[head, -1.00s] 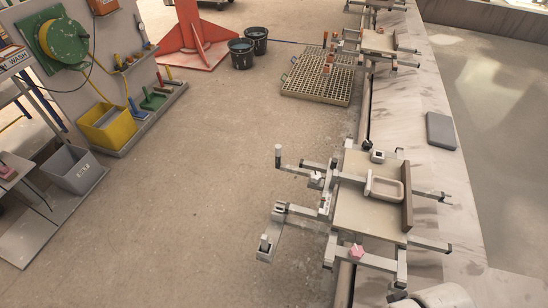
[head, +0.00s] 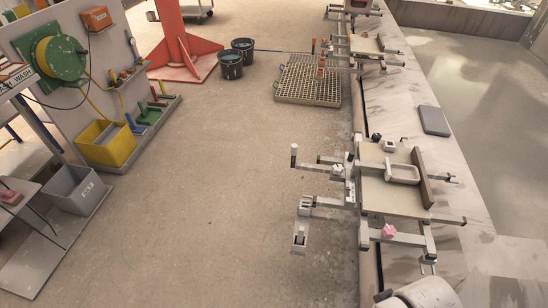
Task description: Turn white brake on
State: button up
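The white brake is not labelled in view. A small white knob (head: 337,169) sits on the left side of the near carousel frame (head: 408,238), and I cannot tell whether it is on or off. A pink knob (head: 389,231) sits on the front bar of the same frame. A post with a grey tip (head: 294,156) and a low lever-like arm with a pale block (head: 299,238) stick out to the left. A board carrying a pale, rounded tray (head: 402,174) lies on the frame. My gripper is not in view.
Open floor (head: 220,210) lies left of the carousel. A grate platform (head: 309,80) and dark buckets (head: 230,65) stand farther back. A yellow bin (head: 105,145) and a grey bin (head: 77,189) are at left. A pale rounded body (head: 420,293) fills the bottom right.

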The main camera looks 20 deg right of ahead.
aim_at(293, 146)
jog(key=i+j, duration=0.15)
jog(key=j, duration=0.2)
jog(key=i+j, duration=0.15)
jog(key=j, duration=0.25)
jog(key=i+j, duration=0.2)
jog(key=j, duration=0.15)
jog(key=i+j+u, duration=0.1)
jog(key=j, duration=0.3)
jog(key=i+l, duration=0.15)
jog(key=i, duration=0.9)
jog(key=i+l, duration=0.15)
jog(key=l, duration=0.25)
jog(key=i+l, duration=0.15)
jog(key=l, duration=0.2)
jog(key=i+l+u, duration=0.1)
jog(key=l, duration=0.3)
jog(key=i+l, duration=0.2)
jog(key=l, duration=0.15)
